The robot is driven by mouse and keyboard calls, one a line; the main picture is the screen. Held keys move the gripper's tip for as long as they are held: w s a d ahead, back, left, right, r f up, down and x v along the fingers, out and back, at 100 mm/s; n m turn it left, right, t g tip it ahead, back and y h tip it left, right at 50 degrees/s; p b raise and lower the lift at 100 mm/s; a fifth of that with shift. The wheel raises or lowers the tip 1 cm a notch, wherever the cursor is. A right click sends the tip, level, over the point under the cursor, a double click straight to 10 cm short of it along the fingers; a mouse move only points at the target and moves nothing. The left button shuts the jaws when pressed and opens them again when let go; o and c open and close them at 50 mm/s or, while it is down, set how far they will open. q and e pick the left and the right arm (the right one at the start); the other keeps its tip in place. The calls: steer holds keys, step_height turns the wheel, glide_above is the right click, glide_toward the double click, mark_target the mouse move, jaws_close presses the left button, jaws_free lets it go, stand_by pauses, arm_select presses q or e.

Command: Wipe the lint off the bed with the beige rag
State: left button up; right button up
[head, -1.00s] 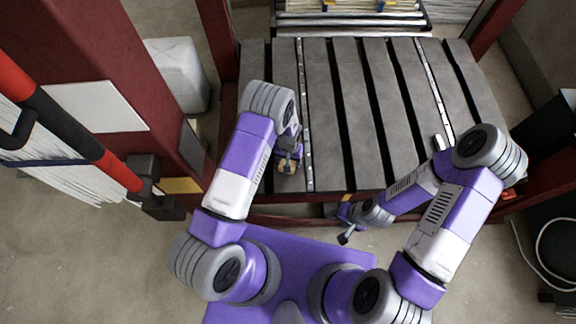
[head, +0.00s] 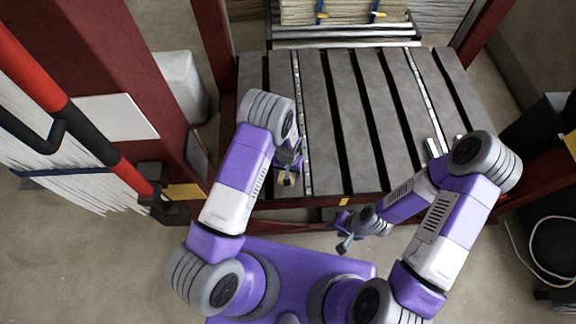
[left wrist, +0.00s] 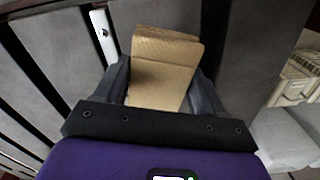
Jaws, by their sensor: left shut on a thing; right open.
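The bed is a grey slatted surface (head: 352,120) with dark gaps and thin metal strips. My left gripper (head: 288,178) is over its near left part, shut on the beige rag (head: 284,182). In the left wrist view the folded beige rag (left wrist: 160,75) sits between the two dark fingers (left wrist: 160,92), its far end bent over. I cannot tell whether the rag touches the slats. My right gripper (head: 345,243) is open and empty, low in front of the bed's near edge. I cannot make out lint on the slats.
A dark red post (head: 150,110) and a red-and-black bar (head: 75,115) stand at the left. Stacked bundles (head: 345,12) lie beyond the far edge. A small light metal piece (head: 432,147) lies on the right slats. The middle slats are clear.

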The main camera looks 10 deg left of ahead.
arm_select(q)
steer(key=shift+r+p, duration=0.85)
steer(key=shift+r, duration=0.65)
